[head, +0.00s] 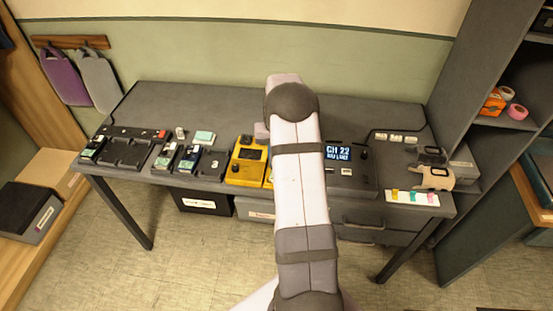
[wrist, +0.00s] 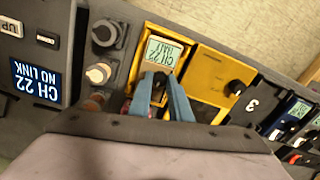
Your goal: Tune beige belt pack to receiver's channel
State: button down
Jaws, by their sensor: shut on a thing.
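The receiver (head: 345,160) is a dark box on the table whose blue screen reads "CH 22" with a smaller "NO LINK" line. In the wrist view its screen (wrist: 36,82) is upside down at the left. A yellow-edged unit with a pale screen (wrist: 164,54) reads "CH 22", with a second line too small to tell. My gripper (wrist: 158,88) has its blue fingers closed on a small dark knob at that screen's near edge, mostly hidden by the fingers. In the head view my arm hides the gripper.
A yellow unit (head: 247,160) stands left of my arm. Further left are several small packs with pale screens and a black tray (head: 125,150). A beige item (head: 437,178) lies at the right end, by a card with coloured tabs (head: 411,198). The table's back strip is clear.

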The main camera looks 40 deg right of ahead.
jog(key=shift+n, duration=0.4)
jog(key=c, duration=1.6)
grip_release()
jog(key=shift+r, duration=0.1)
jog(key=shift+r+b, duration=1)
jog(key=shift+r, duration=2.6)
jog(key=shift+c, duration=0.2)
